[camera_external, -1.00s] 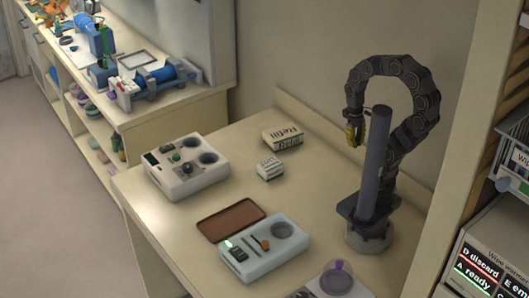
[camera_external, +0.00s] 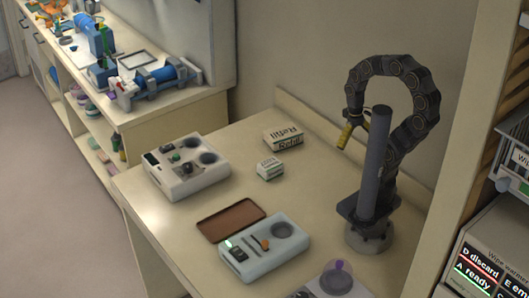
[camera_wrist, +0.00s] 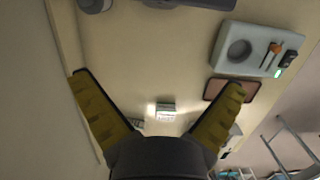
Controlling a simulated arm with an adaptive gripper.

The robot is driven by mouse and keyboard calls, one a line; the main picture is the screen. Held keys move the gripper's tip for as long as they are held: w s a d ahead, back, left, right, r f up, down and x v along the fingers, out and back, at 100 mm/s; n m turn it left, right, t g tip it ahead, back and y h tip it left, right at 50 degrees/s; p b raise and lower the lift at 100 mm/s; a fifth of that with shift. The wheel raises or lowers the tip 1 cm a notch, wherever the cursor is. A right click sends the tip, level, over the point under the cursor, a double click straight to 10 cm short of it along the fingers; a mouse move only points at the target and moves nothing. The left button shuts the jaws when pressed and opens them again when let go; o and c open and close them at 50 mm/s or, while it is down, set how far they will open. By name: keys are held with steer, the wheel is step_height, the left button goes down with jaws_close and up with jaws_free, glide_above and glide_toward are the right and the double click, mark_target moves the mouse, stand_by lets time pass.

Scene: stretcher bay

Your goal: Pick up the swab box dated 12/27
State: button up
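Two white cartons with dark print stand on the table: a larger one marked "Refill" (camera_external: 283,137) towards the back and a smaller one (camera_external: 270,168) in front of it. I cannot read a date on either, so I cannot tell which is the swab box dated 12/27. My gripper (camera_external: 354,133), with yellow fingers, hangs empty in the air to the right of both cartons. In the wrist view its fingers (camera_wrist: 158,79) are spread wide, with a small pale carton (camera_wrist: 165,110) visible beyond them; the other carton is mostly hidden there.
A white case with round wells (camera_external: 190,180) sits at left. A second pale case (camera_external: 262,262) and a brown mat (camera_external: 231,220) lie in front. A clear dome with a purple knob (camera_external: 337,278) stands at the front edge. Table around the cartons is clear.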

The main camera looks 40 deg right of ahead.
steer(key=m+t+y, duration=0.2)
steer(key=m+y, duration=0.2)
steer(key=m, duration=1.4)
glide_above(271, 163)
steer(key=s+d, duration=0.1)
steer(key=d, duration=0.2)
step_height(271, 163, down, 21)
steer(key=shift+a+r, duration=0.1)
steer(key=shift+a, duration=0.05)
steer(key=shift+w+f+y, duration=0.15)
steer(key=shift+f+y, duration=0.15)
steer(key=shift+f, duration=0.4)
steer(key=x, duration=0.7)
steer(key=shift+w+a, duration=0.2)
steer(key=shift+w, duration=0.1)
steer(key=c, duration=1.2)
